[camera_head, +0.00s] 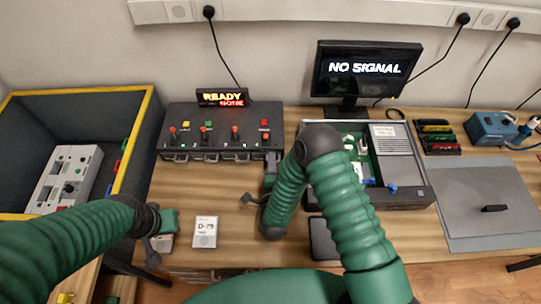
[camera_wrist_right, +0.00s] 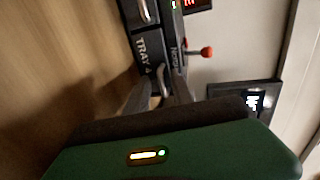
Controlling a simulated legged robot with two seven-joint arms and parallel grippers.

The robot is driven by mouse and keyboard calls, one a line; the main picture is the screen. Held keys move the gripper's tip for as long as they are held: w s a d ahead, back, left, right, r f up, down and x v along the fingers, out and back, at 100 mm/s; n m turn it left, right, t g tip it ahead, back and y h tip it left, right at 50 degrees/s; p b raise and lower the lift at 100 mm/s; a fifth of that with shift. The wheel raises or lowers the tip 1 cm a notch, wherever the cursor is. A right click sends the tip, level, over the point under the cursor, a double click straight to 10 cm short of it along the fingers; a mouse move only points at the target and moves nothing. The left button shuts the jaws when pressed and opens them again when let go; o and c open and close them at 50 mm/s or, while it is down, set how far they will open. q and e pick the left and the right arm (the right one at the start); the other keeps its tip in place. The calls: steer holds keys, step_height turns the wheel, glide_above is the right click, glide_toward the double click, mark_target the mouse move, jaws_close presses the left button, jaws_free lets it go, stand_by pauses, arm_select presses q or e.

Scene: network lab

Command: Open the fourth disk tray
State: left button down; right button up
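The dark disk unit (camera_head: 215,118) stands at the back of the table, with a row of tray fronts, red-topped levers and a lit "READY" sign (camera_head: 222,97). The "TRAY 4" front (camera_wrist_right: 141,55) is close in the right wrist view and looks flush with the unit. My right gripper (camera_wrist_right: 160,82) is at this tray, its fingers on either side of the metal handle (camera_wrist_right: 163,82), with apparent gaps. In the head view, it is partly hidden by my arm at the unit's right end. My left gripper (camera_head: 158,242) is low at the left; its fingers are unclear.
A yellow-rimmed bin (camera_head: 75,92) stands left. An open computer case (camera_head: 400,160) and a "NO SIGNAL" monitor (camera_head: 366,68) are right of the unit. A grey mat (camera_head: 480,205) lies far right.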

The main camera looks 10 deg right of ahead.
steer(key=shift+s+r, duration=0.2)
steer(key=shift+s, duration=0.1)
steer(key=shift+c, duration=0.3)
steer(key=shift+w+a+f, duration=0.1)
steer(key=shift+w, duration=0.05)
jaws_close()
steer(key=shift+f, duration=0.15)
stand_by(0.4)
